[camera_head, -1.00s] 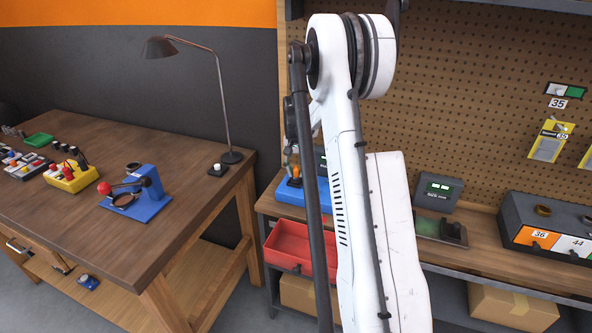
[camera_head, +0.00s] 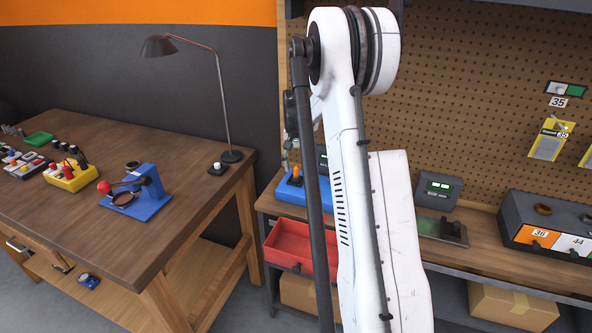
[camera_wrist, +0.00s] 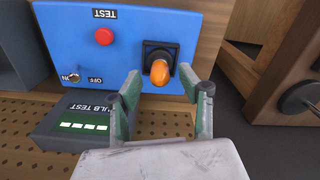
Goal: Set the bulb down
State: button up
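The orange bulb (camera_wrist: 160,72) sits in a black socket (camera_wrist: 153,52) on the blue bulb test box (camera_wrist: 72,30) in the wrist view. My gripper (camera_wrist: 159,74) is open, with one finger on each side of the bulb and a visible gap to each. How far the fingertips stand from the bulb in depth is hard to tell. In the head view the orange bulb (camera_head: 295,174) shows on the blue box (camera_head: 290,192), left of my arm. My gripper is mostly hidden behind my arm there.
A dark display unit (camera_wrist: 90,122) with lit green bars adjoins the box. The box has a red button (camera_wrist: 104,36) and an ON/OFF switch (camera_wrist: 72,77). A red open drawer (camera_head: 290,246) sits below the bench. A wooden table (camera_head: 120,235) stands left.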

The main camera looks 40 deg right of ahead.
aim_at(296, 167)
notch_tip(296, 167, up, 10)
jog(key=s+a+r+n+t, duration=0.1)
jog(key=s+a+r+n, duration=0.2)
jog(key=a, duration=0.5)
jog(key=s+a+r+t+h, duration=0.1)
jog(key=s+a+r, duration=0.2)
jog(key=a+r, duration=0.35)
jog(key=s+a+r+n+t, duration=0.15)
jog(key=s+a, duration=0.25)
jog(key=a, duration=0.5)
jog(key=s+a+f+n+t, duration=0.2)
jog(key=s+a, duration=0.6)
jog(key=s, duration=0.1)
jog(key=s+a+f+n+t+y, duration=0.1)
jog(key=s+a+f+n, duration=0.1)
jog(key=s+a, duration=0.6)
jog(key=shift+s+n+t+b, duration=0.35)
jog(key=shift+s+n+b, duration=0.1)
jog(key=shift+n, duration=0.1)
jog(key=shift+a+f, duration=0.1)
jog(key=shift+f, duration=0.05)
notch_tip(296, 167, down, 6)
jog(key=b, duration=0.5)
jog(key=shift+r, duration=0.25)
